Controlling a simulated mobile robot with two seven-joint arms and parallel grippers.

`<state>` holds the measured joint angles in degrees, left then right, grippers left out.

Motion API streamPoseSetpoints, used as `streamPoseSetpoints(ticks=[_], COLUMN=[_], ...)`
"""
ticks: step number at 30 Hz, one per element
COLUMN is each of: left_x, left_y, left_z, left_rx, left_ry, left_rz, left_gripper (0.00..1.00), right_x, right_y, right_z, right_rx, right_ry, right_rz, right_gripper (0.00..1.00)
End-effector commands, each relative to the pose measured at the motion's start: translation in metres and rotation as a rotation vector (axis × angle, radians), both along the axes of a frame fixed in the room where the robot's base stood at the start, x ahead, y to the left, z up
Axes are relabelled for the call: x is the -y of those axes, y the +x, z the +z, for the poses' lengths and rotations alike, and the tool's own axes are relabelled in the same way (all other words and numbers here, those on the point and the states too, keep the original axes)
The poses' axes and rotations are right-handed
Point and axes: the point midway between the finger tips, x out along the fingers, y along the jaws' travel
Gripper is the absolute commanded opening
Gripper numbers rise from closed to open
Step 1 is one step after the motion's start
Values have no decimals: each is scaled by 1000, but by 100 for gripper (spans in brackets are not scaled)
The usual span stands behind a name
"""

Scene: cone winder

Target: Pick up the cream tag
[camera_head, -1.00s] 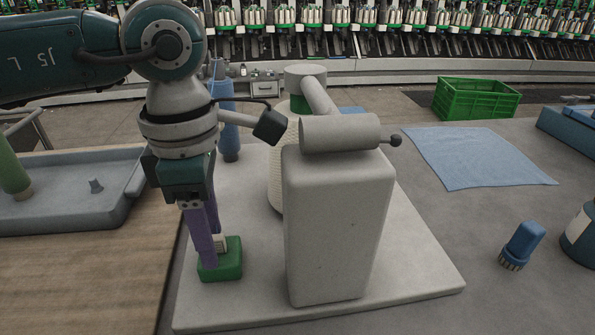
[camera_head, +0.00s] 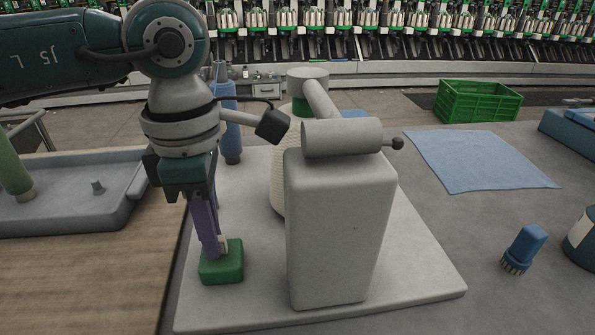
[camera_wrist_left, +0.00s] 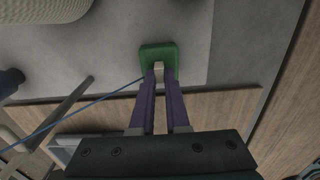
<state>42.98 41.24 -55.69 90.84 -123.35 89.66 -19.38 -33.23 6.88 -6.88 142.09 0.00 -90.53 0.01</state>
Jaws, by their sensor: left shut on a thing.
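The cream tag (camera_head: 223,242) is a small pale piece at the green block (camera_head: 221,265), near the left front of the pale base plate. My left gripper (camera_head: 214,248) points down at it with purple fingers. In the left wrist view the cream tag (camera_wrist_left: 158,70) sits between the fingertips (camera_wrist_left: 159,78), at the edge of the green block (camera_wrist_left: 158,51). The gripper is shut on the tag, and the fingers hide part of it. I cannot tell whether the tag is clear of the block. My right gripper is not in view.
A grey winder housing (camera_head: 338,230) stands close to the right of the gripper, with a yarn cone (camera_head: 279,185) behind it. A grey tray (camera_head: 75,215) lies at left. A blue cloth (camera_head: 480,160), a blue brush (camera_head: 524,246) and a green crate (camera_head: 478,101) are at right.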

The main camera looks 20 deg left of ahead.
Motion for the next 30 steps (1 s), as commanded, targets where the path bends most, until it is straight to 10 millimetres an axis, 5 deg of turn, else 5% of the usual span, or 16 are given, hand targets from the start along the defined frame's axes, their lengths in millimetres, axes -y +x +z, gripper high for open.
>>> streamPoseSetpoints(ticks=[8, 21, 30], left_x=[0, 0, 0], left_y=[2, 1, 0], left_z=[44, 167, 201], left_rx=[7, 6, 2], left_ry=[1, 0, 0], left_rz=[-1, -1, 0], left_gripper=[0, 0, 0], right_x=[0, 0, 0], right_y=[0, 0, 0], right_z=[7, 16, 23], right_rx=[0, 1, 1], right_ry=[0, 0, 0], right_rz=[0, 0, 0], right_gripper=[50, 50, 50])
